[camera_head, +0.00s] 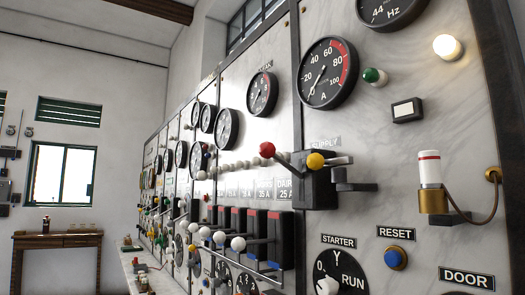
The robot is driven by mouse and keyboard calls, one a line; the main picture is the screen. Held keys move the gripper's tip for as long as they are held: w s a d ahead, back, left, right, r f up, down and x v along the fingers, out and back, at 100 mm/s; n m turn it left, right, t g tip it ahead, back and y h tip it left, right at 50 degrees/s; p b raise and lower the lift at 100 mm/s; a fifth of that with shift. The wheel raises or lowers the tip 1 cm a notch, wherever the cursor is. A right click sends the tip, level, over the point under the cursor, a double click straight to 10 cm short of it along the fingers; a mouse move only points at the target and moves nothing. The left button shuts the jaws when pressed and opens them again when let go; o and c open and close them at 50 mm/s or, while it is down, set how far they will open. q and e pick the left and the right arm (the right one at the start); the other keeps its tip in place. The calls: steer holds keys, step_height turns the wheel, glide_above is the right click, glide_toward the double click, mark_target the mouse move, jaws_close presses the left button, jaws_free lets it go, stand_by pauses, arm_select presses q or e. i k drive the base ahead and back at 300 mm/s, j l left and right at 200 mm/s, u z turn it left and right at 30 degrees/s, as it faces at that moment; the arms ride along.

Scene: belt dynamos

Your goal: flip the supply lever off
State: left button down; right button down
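A lever with a red ball knob (267,149) reaches out from the block to the left. A yellow ball knob (315,161) with a short grey bar beside it sits at the block's top. Which of the two knobs belongs to the supply lever is not clear from this view. Neither of my grippers shows, and nothing touches the knobs.
Black breakers with white ball levers (238,244) stand in a row lower left. A red-and-white capped brass fitting (431,185), a blue RESET button (395,257) and a STARTER dial (338,279) are on the right. A wooden table (58,238) stands far left.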

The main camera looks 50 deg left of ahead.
mark_target(267, 150)
steer(key=u, duration=1.55)
steer(key=j, duration=0.2)
steer(key=k+j, duration=0.15)
